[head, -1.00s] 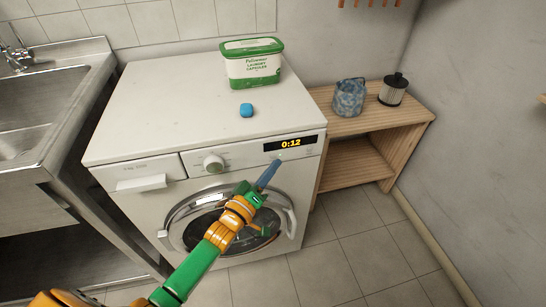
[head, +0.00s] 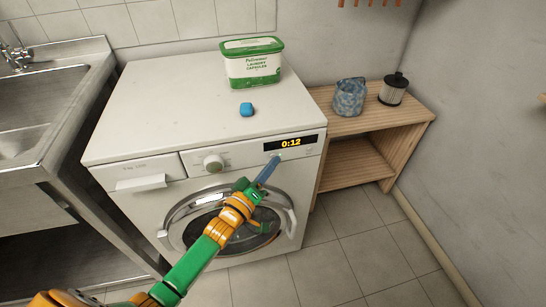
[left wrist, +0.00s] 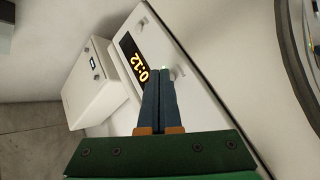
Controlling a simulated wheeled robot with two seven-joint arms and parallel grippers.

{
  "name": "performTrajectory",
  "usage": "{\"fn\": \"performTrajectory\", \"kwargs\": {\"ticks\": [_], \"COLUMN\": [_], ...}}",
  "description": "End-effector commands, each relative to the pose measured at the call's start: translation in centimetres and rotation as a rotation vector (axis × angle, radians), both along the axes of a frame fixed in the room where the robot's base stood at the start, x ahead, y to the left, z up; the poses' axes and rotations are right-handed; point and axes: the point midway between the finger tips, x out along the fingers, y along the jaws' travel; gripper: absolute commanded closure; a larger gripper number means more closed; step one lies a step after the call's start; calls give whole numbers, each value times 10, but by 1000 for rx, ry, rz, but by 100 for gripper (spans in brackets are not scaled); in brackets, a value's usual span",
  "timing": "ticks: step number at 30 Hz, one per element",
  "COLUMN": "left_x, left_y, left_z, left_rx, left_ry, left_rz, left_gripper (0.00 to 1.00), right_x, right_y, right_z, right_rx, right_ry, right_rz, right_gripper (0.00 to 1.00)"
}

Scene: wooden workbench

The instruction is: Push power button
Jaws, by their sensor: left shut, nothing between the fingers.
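The white washing machine (head: 150,207) stands in the middle of the head view, its display (head: 291,143) reading 0:12. My left gripper (head: 276,159) is shut and empty, its blue fingertips at the control panel just below the display. In the left wrist view the closed fingertips (left wrist: 158,72) reach a small green-lit spot (left wrist: 165,68) beside the display (left wrist: 134,57). A small pale round button (left wrist: 180,73) shows just right of the tips. I cannot tell whether the tips touch the panel. My right gripper is not in view.
A dial (head: 213,163) and drawer handle (head: 141,184) are left on the panel. A blue capsule (head: 246,109) and a laundry capsule box (head: 252,64) sit on top. A wooden shelf (head: 400,125) stands right, a metal sink (head: 60,140) left.

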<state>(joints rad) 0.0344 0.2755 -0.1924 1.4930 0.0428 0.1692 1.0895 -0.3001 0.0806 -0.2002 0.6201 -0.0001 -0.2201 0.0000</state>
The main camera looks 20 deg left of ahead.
Motion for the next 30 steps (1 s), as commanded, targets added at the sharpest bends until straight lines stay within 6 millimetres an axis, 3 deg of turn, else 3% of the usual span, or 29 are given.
{"fn": "performTrajectory", "kwargs": {"ticks": [18,30], "left_x": [3,-8], "left_y": [2,-5], "left_z": [0,0], "left_rx": [0,0], "left_ry": [1,0], "left_rz": [-1,0], "left_gripper": [100,100], "right_x": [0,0], "right_y": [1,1], "right_z": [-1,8], "right_rx": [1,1], "right_ry": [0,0], "right_rz": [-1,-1], "right_gripper": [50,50]}}
